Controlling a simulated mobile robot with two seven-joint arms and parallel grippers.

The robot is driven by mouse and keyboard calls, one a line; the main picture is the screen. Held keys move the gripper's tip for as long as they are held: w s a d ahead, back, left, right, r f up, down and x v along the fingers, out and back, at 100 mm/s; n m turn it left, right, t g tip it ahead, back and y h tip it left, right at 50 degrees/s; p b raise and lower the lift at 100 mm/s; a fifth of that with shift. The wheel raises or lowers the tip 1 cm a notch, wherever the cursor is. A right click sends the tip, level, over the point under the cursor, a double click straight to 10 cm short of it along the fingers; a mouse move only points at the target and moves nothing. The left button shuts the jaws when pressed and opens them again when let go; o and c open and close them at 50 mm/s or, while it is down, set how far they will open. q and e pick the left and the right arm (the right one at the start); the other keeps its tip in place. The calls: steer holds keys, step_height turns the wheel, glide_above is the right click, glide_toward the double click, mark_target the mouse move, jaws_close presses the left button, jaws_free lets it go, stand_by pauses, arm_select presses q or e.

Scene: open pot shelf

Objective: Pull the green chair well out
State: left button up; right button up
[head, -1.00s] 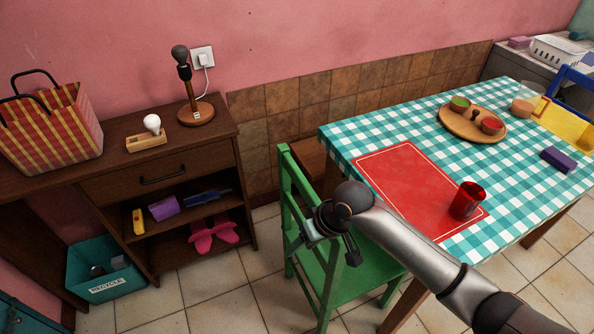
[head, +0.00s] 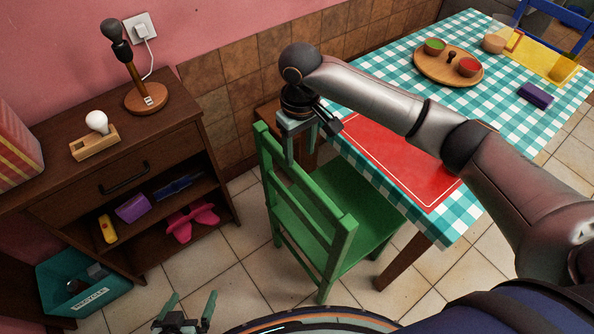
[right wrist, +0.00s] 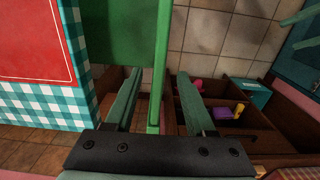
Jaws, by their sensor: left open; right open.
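The green chair (head: 330,230) stands at the near left side of the table, its seat partly under the table edge and its slatted back facing the drawer unit. My right gripper (head: 308,138) is above the far end of the chair's back, fingers pointing down. In the right wrist view the green back (right wrist: 157,70) runs between the two spread fingers of the right gripper (right wrist: 158,100); I cannot tell whether they touch it. My left gripper (head: 187,312) is open and empty, low at the bottom edge of the head view.
The table (head: 440,232) has a checked cloth, a red mat (head: 400,165) and a round wooden tray (head: 420,72). A brown drawer unit (head: 75,205) with a lamp (head: 148,98) stands at left, a teal recycle bin (head: 82,292) below. Tiled floor (head: 215,265) is clear between unit and chair.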

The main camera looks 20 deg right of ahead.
mark_target(299, 170)
step_height(299, 170, down, 10)
steer(key=shift+r, duration=0.15)
steer(key=shift+c, duration=0.2)
jaws_close()
stand_by(0.4)
stand_by(0.9)
